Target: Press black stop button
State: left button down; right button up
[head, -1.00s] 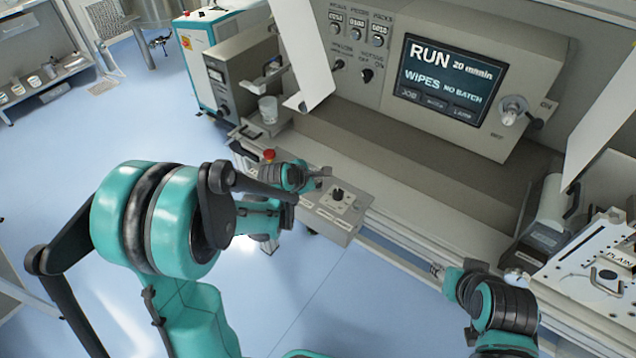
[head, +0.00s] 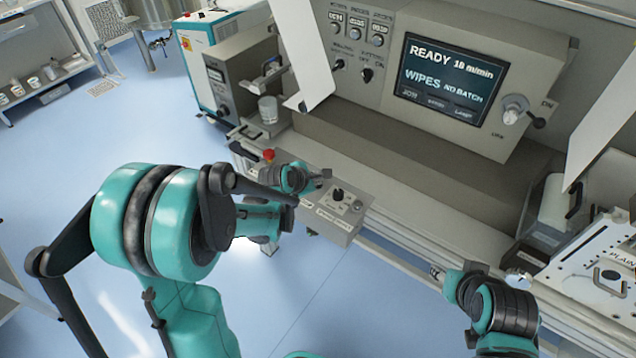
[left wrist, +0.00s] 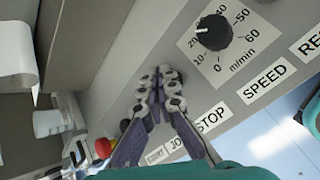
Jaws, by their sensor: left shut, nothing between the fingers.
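The control box (head: 335,231) stands at the front of the machine. In the left wrist view its STOP label (left wrist: 212,117) is beside my left gripper (left wrist: 160,78), whose fingertips are together at the panel. The black stop button is hidden behind the fingers, so contact cannot be made out. In the head view my left gripper (head: 324,175) reaches over the box's left part. The speed knob (left wrist: 212,32) is right of the fingers. My right gripper (head: 436,272) hangs in front of the machine's rail, away from the box; its fingers are too small to judge.
The screen (head: 450,80) reads READY, 18 m/min, WIPES, NO BATCH. A red button (head: 268,155) sits left of my left gripper and also shows in the left wrist view (left wrist: 103,148). A clear beaker (head: 268,109) stands behind it. Floor in front is free.

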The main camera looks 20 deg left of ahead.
pick_arm(q)
jog(key=shift+f, duration=0.15)
dwell(0.3)
jog(key=shift+r+p, duration=0.7)
jog(key=shift+r, duration=0.35)
notch_tip(320, 180, up, 5)
jog(key=p, duration=0.4)
dwell(0.4)
